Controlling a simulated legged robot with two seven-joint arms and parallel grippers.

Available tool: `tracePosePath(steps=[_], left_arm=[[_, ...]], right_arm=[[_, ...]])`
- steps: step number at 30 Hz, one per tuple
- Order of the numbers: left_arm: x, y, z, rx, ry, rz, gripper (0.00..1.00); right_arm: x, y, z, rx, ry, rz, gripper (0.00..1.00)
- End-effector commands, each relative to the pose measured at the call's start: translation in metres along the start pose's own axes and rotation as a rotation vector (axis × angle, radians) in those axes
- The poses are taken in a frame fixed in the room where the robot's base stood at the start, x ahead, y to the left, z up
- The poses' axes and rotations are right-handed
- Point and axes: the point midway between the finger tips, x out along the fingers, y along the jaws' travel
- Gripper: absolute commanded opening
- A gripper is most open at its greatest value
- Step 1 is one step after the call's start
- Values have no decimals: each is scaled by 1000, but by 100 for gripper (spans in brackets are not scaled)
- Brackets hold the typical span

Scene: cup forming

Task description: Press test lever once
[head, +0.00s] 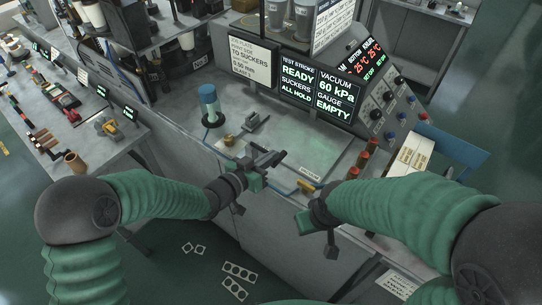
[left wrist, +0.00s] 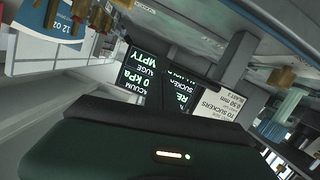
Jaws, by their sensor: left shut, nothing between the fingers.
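My left gripper (head: 268,160) is shut and empty, above the front part of the grey machine bench (head: 285,128). I cannot clearly pick out the test lever. A small grey fitting (head: 256,122) stands on the bench beyond the left gripper, with a small brass piece (head: 229,140) to its left. A yellow-handled piece (head: 305,186) lies at the front edge, right of the left gripper. The display (head: 298,75) reads "TEST STROKE READY", "SUCKERS ALL HOLD"; it also shows, turned, in the left wrist view (left wrist: 180,88). My right gripper (head: 325,232) is low in front of the bench.
A blue cylinder (head: 208,104) stands at the bench's left. Red-topped posts (head: 363,158) and a knob panel (head: 385,100) are at the right. A side table (head: 75,125) with tools is at far left. The bench middle is mostly clear.

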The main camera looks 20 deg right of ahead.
Motion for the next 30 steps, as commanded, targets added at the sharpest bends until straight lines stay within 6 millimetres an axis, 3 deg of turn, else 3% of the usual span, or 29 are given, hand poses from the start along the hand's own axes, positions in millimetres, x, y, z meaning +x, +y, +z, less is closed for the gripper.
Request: tracePosePath(steps=[5,12,17,30], left_arm=[[4,2,5,20,-2,-3,0],[12,1,35,218,-1,-49,0],[14,-2,45,335,-2,-80,0],[14,-7,51,341,-13,-86,0]], right_arm=[[8,0,2,0,0,0,36],[62,0,15,0,0,0,36],[87,0,21,0,0,0,36],[90,0,21,0,0,0,36]])
